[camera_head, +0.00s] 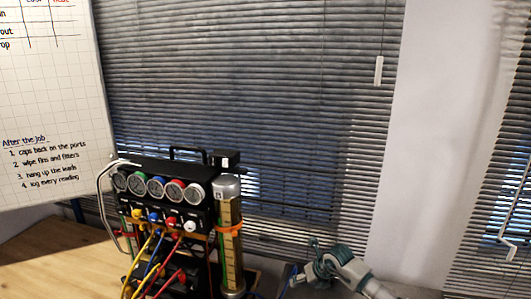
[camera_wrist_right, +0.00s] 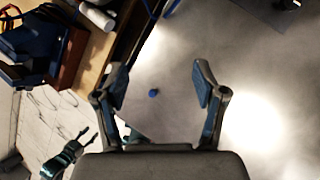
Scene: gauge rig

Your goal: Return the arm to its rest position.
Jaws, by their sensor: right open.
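My right gripper (camera_head: 308,268) is at the bottom of the head view, right of the gauge rig and apart from it. In the right wrist view its two fingers (camera_wrist_right: 157,88) stand wide apart with nothing held between them. The head view does not show my left gripper.
The gauge rig (camera_head: 163,188), with several dials and coloured leads, stands on the wooden table (camera_head: 50,250). A cylinder (camera_head: 229,215) is strapped at its right side. A whiteboard (camera_head: 50,105) is at left; blinds (camera_head: 250,90) are behind. A white cylinder (camera_wrist_right: 97,15) lies near the table edge.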

